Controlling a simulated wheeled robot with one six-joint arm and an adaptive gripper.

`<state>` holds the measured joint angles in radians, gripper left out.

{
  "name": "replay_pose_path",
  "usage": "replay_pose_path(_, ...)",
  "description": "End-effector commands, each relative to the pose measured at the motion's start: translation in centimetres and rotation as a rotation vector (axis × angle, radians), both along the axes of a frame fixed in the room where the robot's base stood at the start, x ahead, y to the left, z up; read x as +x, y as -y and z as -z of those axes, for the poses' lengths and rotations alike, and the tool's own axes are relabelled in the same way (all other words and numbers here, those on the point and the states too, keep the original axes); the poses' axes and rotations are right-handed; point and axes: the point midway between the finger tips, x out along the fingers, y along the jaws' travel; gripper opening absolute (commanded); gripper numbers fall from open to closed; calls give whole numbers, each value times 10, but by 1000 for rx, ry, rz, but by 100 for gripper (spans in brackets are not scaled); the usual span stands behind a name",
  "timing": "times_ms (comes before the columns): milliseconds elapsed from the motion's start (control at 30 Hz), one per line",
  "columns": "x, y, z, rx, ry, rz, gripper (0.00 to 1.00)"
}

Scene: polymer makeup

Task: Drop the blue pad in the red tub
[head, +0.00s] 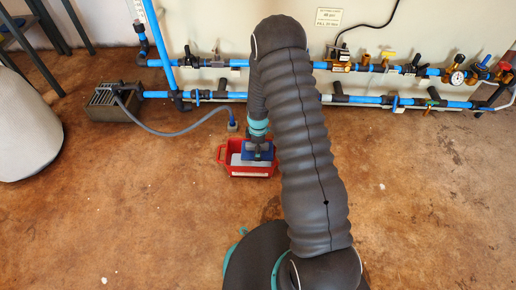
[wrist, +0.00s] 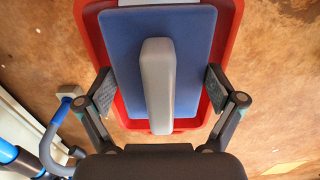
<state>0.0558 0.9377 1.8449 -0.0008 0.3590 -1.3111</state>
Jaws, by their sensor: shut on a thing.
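The blue pad (wrist: 125,50) is a flat blue rectangle with a grey grip bar along its middle. My gripper (wrist: 160,88) is shut on it, one finger at each long side. In the wrist view the red tub (wrist: 231,30) shows as a red rim around the pad, behind it. The gap between pad and tub is hard to judge.
Blue pipes with valves (head: 350,99) run along the wall behind the tub. A grey box (head: 112,104) with a hose stands at the back left, the hose end near the tub. A pale rounded object (head: 22,130) is at far left. The floor right of my arm is clear.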

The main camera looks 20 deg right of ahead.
Motion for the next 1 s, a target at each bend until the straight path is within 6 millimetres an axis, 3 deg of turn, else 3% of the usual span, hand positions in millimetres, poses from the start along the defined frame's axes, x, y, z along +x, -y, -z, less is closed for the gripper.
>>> replay_pose_path(433,0,0,10,0,0,0,57)
replay_pose_path(467,0,0,10,0,0,0,95)
replay_pose_path(500,0,0,10,0,0,0,100)
replay_pose_path(833,0,0,8,0,0,0,100)
replay_pose_path(1000,0,0,-6,0,1,0,100)
